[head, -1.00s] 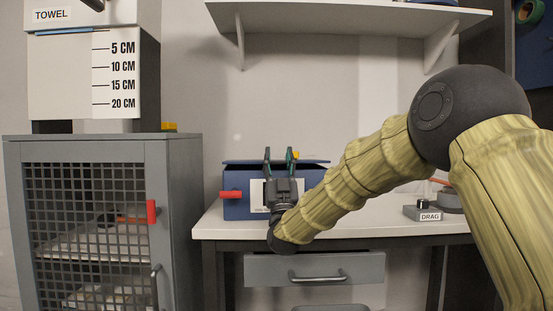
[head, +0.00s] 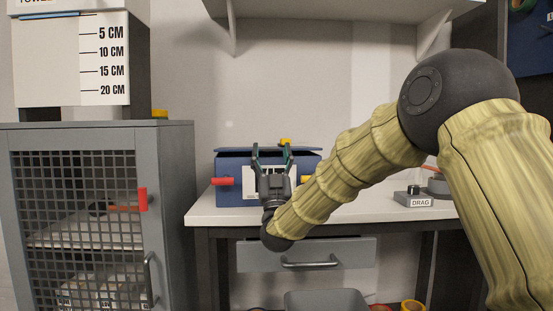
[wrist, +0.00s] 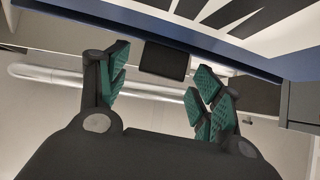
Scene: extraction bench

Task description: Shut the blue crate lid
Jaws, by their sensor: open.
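The blue crate (head: 228,168) stands on the white bench, with a red handle (head: 222,181) on its left and a white label (head: 249,186) on its front. Its lid (head: 233,151) lies across the top with a thin dark gap below the front edge; how far it is open I cannot tell. My gripper (head: 272,148) is in front of the crate, fingers up, open and empty, hiding part of the front. In the wrist view, the green-padded fingers of my gripper (wrist: 155,85) are spread below a blue crate surface (wrist: 235,58) with a white label.
A grey mesh-door cabinet (head: 176,190) stands left of the bench (head: 350,208). A box labelled DRAG (head: 413,200) sits at the bench's right. A shelf (head: 330,20) hangs above. A drawer (head: 345,254) and grey bin (head: 325,300) are below.

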